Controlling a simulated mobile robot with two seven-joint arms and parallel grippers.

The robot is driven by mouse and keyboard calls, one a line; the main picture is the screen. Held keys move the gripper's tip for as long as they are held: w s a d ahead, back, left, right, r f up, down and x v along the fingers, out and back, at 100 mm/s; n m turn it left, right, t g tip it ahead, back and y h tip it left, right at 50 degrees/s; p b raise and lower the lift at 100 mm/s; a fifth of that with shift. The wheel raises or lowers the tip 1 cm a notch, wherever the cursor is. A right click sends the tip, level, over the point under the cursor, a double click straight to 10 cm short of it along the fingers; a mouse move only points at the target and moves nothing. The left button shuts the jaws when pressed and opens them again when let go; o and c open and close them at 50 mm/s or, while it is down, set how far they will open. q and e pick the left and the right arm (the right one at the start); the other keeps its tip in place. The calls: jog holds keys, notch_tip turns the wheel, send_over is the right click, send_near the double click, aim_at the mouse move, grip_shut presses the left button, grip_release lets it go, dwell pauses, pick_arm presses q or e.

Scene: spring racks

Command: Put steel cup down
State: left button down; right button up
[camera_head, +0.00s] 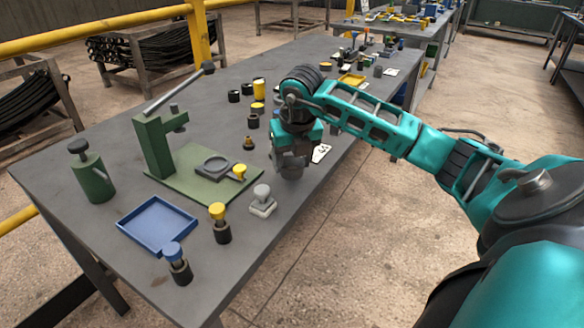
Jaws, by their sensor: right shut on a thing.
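The steel cup (291,170) shows as a small grey round shape under my right gripper (292,157). My right gripper points down near the right edge of the grey table and is shut on the cup. The gripper hides most of the cup, and I cannot tell whether the cup's base touches the table (110,242). My left gripper is not in view.
A green press (155,150) on a green base stands left of the gripper. A blue tray (157,224), a green can (92,172), a grey-handled stamp (263,200), a yellow-topped stamp (220,223) and a blue-topped one (177,264) stand nearer.

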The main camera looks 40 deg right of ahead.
notch_tip(320, 180, down, 2)
jog(key=shift+f, duration=0.1)
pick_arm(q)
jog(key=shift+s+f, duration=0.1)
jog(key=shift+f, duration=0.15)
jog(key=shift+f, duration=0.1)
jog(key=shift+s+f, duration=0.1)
pick_arm(e)
jog(key=o, duration=1.1)
jog(key=shift+o, duration=0.2)
jog(key=shift+r, duration=0.3)
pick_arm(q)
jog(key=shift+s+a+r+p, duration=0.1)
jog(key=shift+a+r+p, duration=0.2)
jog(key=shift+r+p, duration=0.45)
pick_arm(e)
jog(key=v, duration=1.1)
jog(key=shift+s+r, duration=0.15)
jog(key=shift+r, duration=0.2)
